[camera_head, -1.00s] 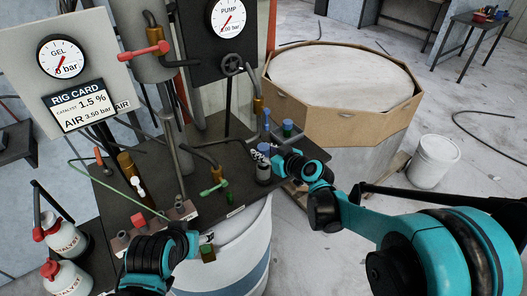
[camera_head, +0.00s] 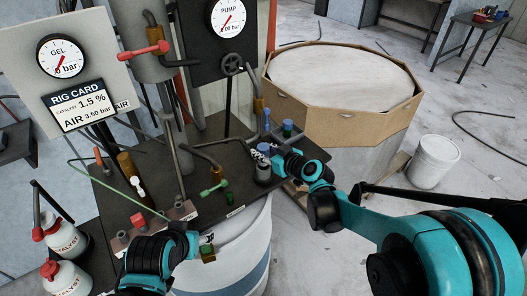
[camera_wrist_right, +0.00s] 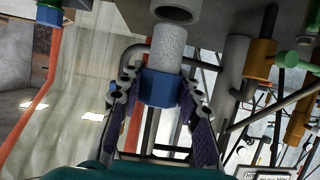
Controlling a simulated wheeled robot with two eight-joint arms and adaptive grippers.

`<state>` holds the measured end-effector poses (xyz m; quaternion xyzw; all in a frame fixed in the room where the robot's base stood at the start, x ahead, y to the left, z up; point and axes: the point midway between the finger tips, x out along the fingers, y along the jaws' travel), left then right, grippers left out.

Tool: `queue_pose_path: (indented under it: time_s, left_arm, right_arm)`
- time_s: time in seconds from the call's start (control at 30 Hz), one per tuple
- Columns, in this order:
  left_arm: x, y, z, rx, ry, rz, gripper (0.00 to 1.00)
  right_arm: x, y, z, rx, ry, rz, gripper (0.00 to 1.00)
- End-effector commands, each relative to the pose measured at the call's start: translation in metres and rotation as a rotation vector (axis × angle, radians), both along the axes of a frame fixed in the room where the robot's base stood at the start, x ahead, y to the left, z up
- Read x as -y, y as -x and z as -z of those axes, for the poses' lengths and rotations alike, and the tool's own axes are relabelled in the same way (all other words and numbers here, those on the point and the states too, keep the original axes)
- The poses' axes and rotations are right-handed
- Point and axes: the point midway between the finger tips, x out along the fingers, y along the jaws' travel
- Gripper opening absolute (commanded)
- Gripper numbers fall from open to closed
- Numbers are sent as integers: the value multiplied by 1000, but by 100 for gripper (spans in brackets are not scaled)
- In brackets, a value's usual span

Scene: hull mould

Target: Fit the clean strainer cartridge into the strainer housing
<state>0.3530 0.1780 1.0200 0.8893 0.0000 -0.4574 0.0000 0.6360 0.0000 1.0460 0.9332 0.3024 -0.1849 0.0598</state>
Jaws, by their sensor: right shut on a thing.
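In the right wrist view, my right gripper (camera_wrist_right: 160,115) is shut on the blue collar of the clean strainer cartridge (camera_wrist_right: 168,48). The cartridge's pale mesh body extends away from the fingers toward the round dark mouth of the grey strainer housing (camera_wrist_right: 175,12). Its far end is at or just short of the mouth; I cannot tell if it has entered. In the head view, my right gripper (camera_head: 272,157) is at the bench's right edge, beside the grey housing (camera_head: 263,173); a blue top shows above it. My left gripper (camera_head: 200,243) is at the bench's front edge, its fingers unclear.
A small green-and-brown block (camera_head: 208,254) is by the left gripper. Another blue-and-green fitting (camera_head: 287,128) stands behind the right gripper. Pipes and a green-handled valve (camera_head: 214,188) crowd the bench (camera_head: 235,192). A large octagonal container (camera_head: 340,130) stands at the back right.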

Motion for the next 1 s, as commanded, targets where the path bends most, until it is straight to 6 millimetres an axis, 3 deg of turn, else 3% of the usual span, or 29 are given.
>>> queue_pose_path:
  time_s: [1.0]
  left_arm:
    - [0, 0, 19, 0, 0, 0, 56]
  right_arm:
    - [0, 0, 22, 0, 0, 0, 3]
